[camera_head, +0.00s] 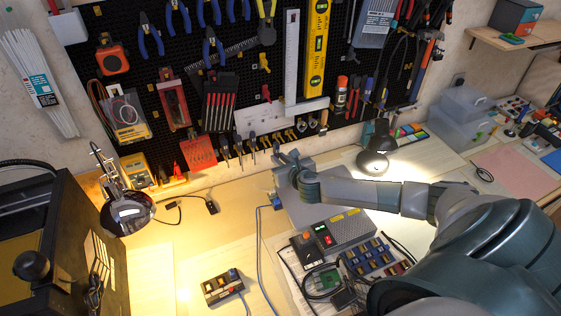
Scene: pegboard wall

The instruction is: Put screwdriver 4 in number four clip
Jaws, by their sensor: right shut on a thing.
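My right gripper (289,158) is in front of the lower edge of the black pegboard, above the back of the workbench. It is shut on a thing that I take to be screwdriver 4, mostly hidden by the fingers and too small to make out. A row of small screwdrivers (238,148) hangs upright in clips along the pegboard's bottom edge, just left of the gripper. The clip row (275,136) continues behind and above the gripper. The clip numbers are too small to read. My left gripper is not in view.
A grey power supply (345,231) stands on the bench under my right forearm. A lit lamp head (373,160) is right of the gripper, behind the forearm. A red card (198,152) hangs left of the screwdrivers. The bench (235,200) left of the gripper is mostly clear.

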